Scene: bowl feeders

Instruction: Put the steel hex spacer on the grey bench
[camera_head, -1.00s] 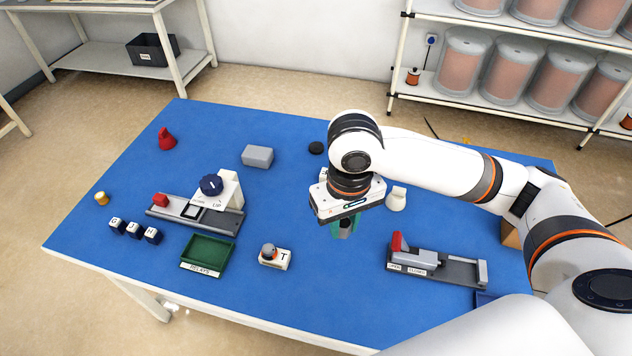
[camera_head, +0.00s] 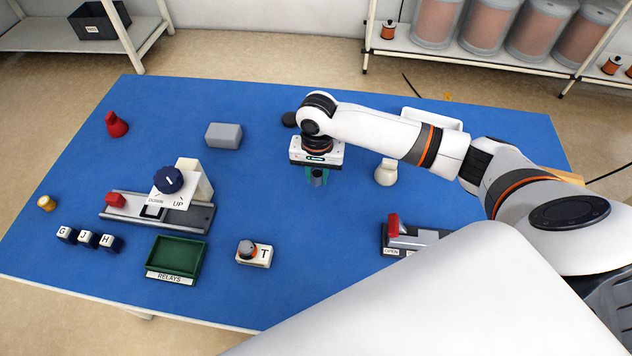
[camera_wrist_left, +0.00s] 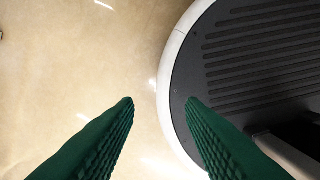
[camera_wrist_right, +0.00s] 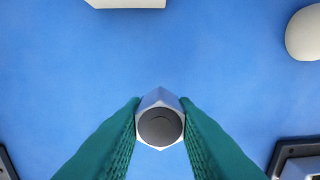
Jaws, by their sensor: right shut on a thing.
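The steel hex spacer (camera_head: 318,177) is in my right gripper (camera_head: 317,178), over the middle of the blue table (camera_head: 290,215). In the right wrist view the green fingers are shut on its sides, and the spacer (camera_wrist_right: 160,118) stands with its dark round end toward the camera. Its gap to the table cannot be judged. My left gripper (camera_wrist_left: 160,102) is open and empty above the floor, beside a round dark part of my own body. A pale bench with a lower shelf (camera_head: 40,36) stands at the back left; its top is out of frame.

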